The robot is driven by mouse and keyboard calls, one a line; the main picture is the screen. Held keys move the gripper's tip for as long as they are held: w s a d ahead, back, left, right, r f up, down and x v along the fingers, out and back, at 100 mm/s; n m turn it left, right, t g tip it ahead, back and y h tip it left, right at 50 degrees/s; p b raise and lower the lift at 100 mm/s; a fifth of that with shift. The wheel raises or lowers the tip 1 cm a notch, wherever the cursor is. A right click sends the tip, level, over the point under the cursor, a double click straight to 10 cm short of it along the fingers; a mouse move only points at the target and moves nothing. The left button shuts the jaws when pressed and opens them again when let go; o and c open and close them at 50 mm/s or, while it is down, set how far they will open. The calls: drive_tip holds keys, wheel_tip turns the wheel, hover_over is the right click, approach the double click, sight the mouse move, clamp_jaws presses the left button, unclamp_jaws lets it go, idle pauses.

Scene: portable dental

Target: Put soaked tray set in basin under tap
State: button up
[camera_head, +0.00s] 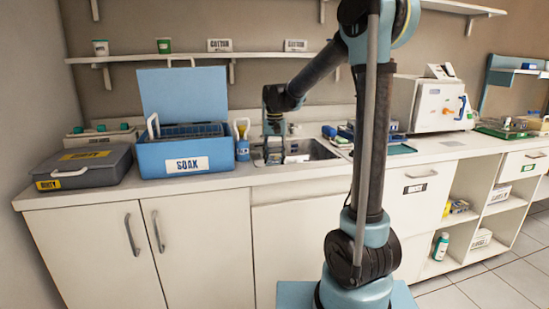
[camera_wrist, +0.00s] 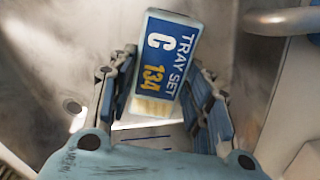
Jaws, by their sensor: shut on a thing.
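The tray set (camera_wrist: 168,60), with a blue label reading "TRAY SET C 134", is between the fingers of my gripper (camera_wrist: 160,78) in the wrist view. The gripper is shut on it. The grey metal basin (camera_wrist: 55,50) surrounds them from this view, and a metal pipe, likely the tap (camera_wrist: 280,20), shows at the upper right. In the head view my gripper (camera_head: 275,142) points down into the basin (camera_head: 325,150) set in the counter. The tray set is too small to make out there. Whether it touches the basin floor I cannot tell.
A grey DIRTY case (camera_head: 85,165) is farther left. Blue items (camera_head: 345,133) and a white machine (camera_head: 435,105) stand to the right.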

drive_tip(key=shift+f, duration=0.35)
drive_tip(key=o, duration=1.3)
